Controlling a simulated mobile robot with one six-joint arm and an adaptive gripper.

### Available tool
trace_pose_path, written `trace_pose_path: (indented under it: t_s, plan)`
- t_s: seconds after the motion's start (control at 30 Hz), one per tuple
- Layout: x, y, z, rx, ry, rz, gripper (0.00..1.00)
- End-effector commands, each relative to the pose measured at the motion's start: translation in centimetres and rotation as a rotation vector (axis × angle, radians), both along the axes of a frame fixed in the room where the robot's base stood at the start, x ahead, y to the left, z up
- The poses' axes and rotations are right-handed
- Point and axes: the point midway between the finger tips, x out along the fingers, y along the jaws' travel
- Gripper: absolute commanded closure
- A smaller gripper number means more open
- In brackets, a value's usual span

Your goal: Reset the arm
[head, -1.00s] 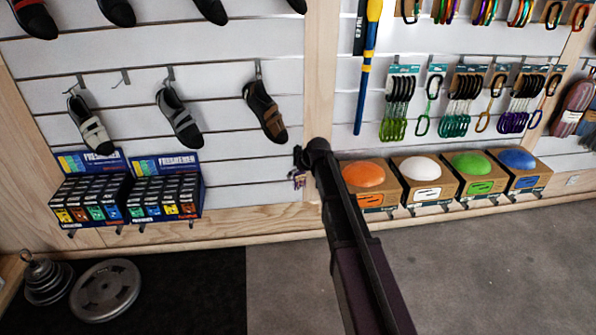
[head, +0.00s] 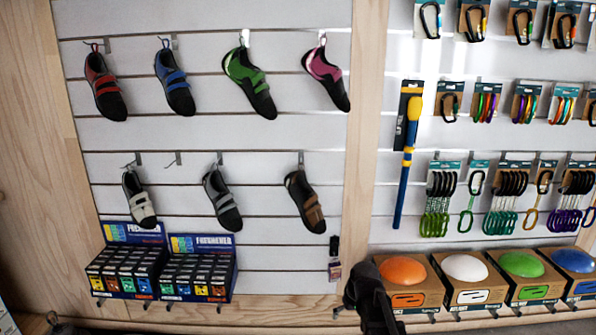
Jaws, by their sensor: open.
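A dark part of my arm (head: 372,298) rises from the bottom edge, right of centre in the head view. It stands in front of the wall's lower ledge, just left of the box with the orange dome. My gripper and its fingers do not show in this view, so I cannot see whether they hold anything.
Climbing shoes hang in two rows on the slatted wall, such as a brown shoe (head: 305,201). Boxes of freshener (head: 198,268) stand at lower left. Domed holds in boxes, one orange (head: 402,271), line the lower right. Carabiners and a blue-yellow pole (head: 405,170) hang above.

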Motion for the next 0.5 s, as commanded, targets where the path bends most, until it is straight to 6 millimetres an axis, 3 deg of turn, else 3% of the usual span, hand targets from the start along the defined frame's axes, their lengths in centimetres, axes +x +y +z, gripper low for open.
trace_pose_path:
  t_s: [0.03, 0.3, 0.43, 0.5]
  plan:
    - [-3.0, -0.3, -0.2, -0.013, 0.034, -0.029, 0.0]
    - [-11.8, -1.6, -0.6, -0.08, 0.182, -0.177, 0.0]
    - [-15.4, -2.1, -0.6, -0.113, 0.236, -0.242, 0.0]
    - [-14.5, -2.0, 0.7, -0.111, 0.233, -0.24, 0.0]
